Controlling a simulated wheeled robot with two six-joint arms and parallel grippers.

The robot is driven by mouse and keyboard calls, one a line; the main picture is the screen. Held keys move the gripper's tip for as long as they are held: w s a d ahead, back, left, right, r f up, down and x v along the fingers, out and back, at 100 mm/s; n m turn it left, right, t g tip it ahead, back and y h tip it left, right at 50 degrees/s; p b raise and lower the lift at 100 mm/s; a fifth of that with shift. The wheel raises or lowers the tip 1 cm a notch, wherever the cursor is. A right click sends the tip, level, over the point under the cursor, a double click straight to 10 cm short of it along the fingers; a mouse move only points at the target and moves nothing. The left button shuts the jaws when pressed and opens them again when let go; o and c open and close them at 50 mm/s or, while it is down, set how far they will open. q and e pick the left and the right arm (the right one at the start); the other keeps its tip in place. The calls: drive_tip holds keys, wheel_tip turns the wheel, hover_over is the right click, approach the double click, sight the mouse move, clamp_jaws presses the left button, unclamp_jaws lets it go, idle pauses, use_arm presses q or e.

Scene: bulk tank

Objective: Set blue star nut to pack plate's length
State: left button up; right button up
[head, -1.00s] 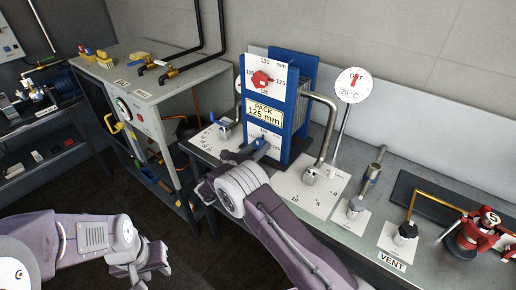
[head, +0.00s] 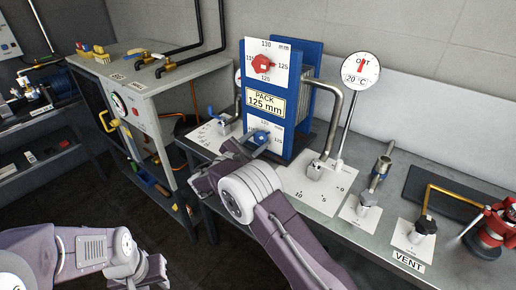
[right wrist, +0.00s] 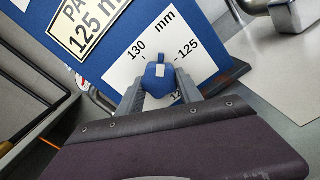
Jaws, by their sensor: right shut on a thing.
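The pack plate (head: 264,106) on the blue press frame reads "PACK 125 mm". The blue star nut (head: 261,137) sits on the lower white dial (head: 273,126), below that plate. In the right wrist view the blue star nut (right wrist: 159,80) has a pale mark, and the dial (right wrist: 132,68) shows 130 and 125 mm, with a lower number partly hidden. My right gripper (right wrist: 160,88) is shut on the blue star nut, one finger on each side. A red star nut (head: 263,64) is on the upper dial. My left gripper (head: 152,270) is low at the left, away from the press.
A "VENT" valve (head: 425,225) and a red device (head: 488,232) are farther right on the bench. A grey cabinet (head: 150,90) stands left.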

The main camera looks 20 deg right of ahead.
drive_tip(key=m+b, duration=0.4)
drive_tip(key=b, duration=0.1)
drive_tip(key=m+b, duration=0.2)
drive_tip(key=shift+f, duration=0.25)
drive_tip(key=shift+r+m+b, duration=0.3)
drive_tip(key=shift+m+b, duration=1)
drive_tip(key=shift+b, duration=0.35)
drive_tip(key=o, duration=1.4)
drive_tip(key=shift+a, duration=0.1)
drive_tip(key=shift+c, duration=0.2)
drive_tip(key=p+v, duration=0.1)
drive_tip(key=v, duration=0.7)
drive_tip(key=shift+s+a+r, duration=0.1)
drive_tip(key=shift+s+a, duration=0.1)
drive_tip(key=shift+a, duration=0.1)
drive_tip(key=shift+s+a, duration=0.1)
drive_tip(key=shift+a, duration=0.05)
